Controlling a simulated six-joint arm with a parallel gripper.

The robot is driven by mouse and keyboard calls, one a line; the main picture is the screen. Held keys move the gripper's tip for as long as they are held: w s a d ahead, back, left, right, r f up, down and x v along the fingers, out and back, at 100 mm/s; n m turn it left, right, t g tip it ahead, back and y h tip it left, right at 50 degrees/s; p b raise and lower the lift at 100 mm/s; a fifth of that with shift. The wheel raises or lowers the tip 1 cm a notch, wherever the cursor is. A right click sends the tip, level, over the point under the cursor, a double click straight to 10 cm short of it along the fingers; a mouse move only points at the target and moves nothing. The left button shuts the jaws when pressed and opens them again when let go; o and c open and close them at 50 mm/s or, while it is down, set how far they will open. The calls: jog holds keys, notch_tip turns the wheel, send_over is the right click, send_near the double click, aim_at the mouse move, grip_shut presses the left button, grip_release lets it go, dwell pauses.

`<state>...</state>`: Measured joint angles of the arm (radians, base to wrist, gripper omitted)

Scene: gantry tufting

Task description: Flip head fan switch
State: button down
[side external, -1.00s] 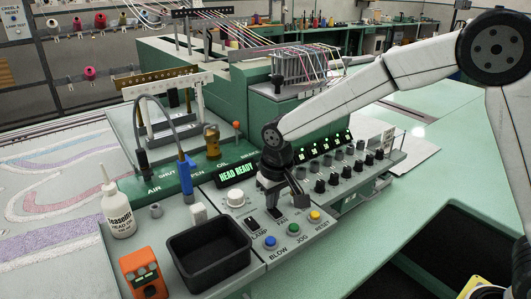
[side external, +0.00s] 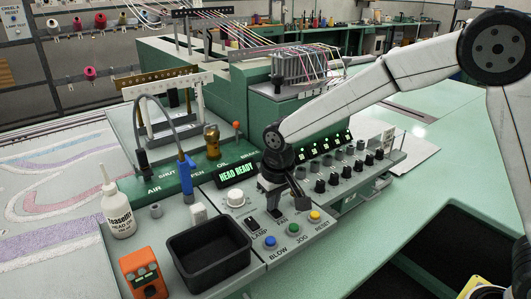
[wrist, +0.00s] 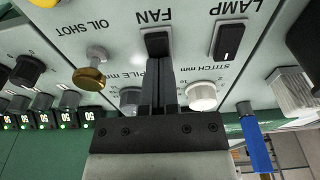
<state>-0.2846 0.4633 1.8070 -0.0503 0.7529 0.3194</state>
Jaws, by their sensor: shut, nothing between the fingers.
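The head fan switch (wrist: 157,43) is a small black rocker on the grey panel, beside the upside-down label FAN in the wrist view. In the side view the fan switch (side external: 275,213) shows just left of my gripper. My gripper (wrist: 160,62) is shut and empty, its fingertips right at the edge of the fan switch and hiding part of it. I cannot tell whether they touch it. In the side view my gripper (side external: 298,200) points down over the panel. The rocker's tilt is not clear.
The lamp switch (wrist: 228,39) sits beside the fan switch. Blue (side external: 270,242), green (side external: 293,228) and yellow (side external: 315,216) buttons line the panel's front. A brass oil-shot knob (wrist: 90,78) and a white stitch knob (wrist: 201,97) are close by. A black bin (side external: 208,258) stands left.

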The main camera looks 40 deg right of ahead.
aim_at(277, 212)
jog(key=shift+s, duration=0.5)
jog(key=shift+r, duration=0.1)
jog(key=shift+r, duration=0.1)
notch_tip(277, 212, up, 14)
jog(key=s, duration=0.1)
jog(key=shift+s, duration=0.4)
dwell(0.5)
jog(key=shift+w, duration=0.75)
jog(key=shift+f, duration=0.25)
jog(key=f, duration=0.4)
jog(key=w+f, duration=0.1)
jog(key=f, duration=0.8)
jog(key=shift+w+f, duration=0.3)
jog(key=shift+f, duration=0.05)
